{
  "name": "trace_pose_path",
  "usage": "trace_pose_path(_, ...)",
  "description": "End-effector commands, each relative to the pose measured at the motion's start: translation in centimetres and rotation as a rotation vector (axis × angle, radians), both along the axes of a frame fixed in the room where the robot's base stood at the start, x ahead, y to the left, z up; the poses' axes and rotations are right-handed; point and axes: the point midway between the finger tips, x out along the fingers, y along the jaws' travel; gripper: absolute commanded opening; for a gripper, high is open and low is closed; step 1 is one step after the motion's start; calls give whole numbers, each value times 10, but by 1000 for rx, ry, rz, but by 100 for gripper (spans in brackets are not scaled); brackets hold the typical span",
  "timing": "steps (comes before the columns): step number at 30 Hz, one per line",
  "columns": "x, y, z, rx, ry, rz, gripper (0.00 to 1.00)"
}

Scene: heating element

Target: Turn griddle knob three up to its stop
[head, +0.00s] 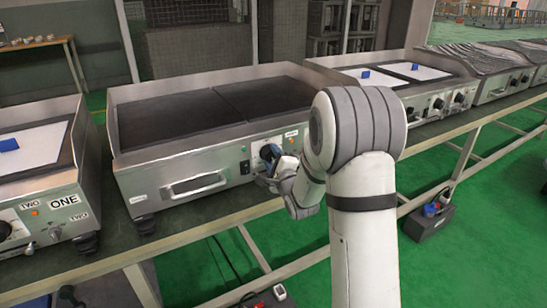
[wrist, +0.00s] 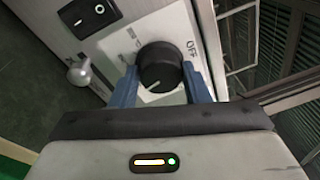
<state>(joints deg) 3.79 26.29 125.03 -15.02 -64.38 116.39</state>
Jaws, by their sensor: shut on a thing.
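The griddle (head: 210,110) in the middle of the bench has a dark flat plate and a steel front panel. A round black knob (wrist: 160,68) sits on that panel, with an OFF mark at its right in the wrist view. A pale pointer line shows on its lower face. My gripper (wrist: 160,85) is shut on the knob, with one blue finger on each side of it. In the head view my gripper (head: 270,158) is at the right part of the front panel, and my arm hides part of the panel. Which number the knob bears cannot be read.
A black rocker switch (wrist: 90,12) and a round metal fitting (wrist: 82,73) are near the knob. A drawer handle (head: 195,184) is on the panel's left. Other griddles stand left (head: 40,170) and right (head: 400,75). Green floor lies in front of the bench.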

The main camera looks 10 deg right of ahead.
Motion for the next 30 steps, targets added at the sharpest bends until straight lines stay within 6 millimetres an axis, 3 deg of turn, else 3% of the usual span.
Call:
trace_pose_path(20,0,-1,1,55,16,-4,19)
trace_pose_path(21,1,-1,1,54,16,-4,45)
trace_pose_path(27,0,-1,0,54,16,-2,62)
trace_pose_path(30,0,0,0,53,17,-2,64)
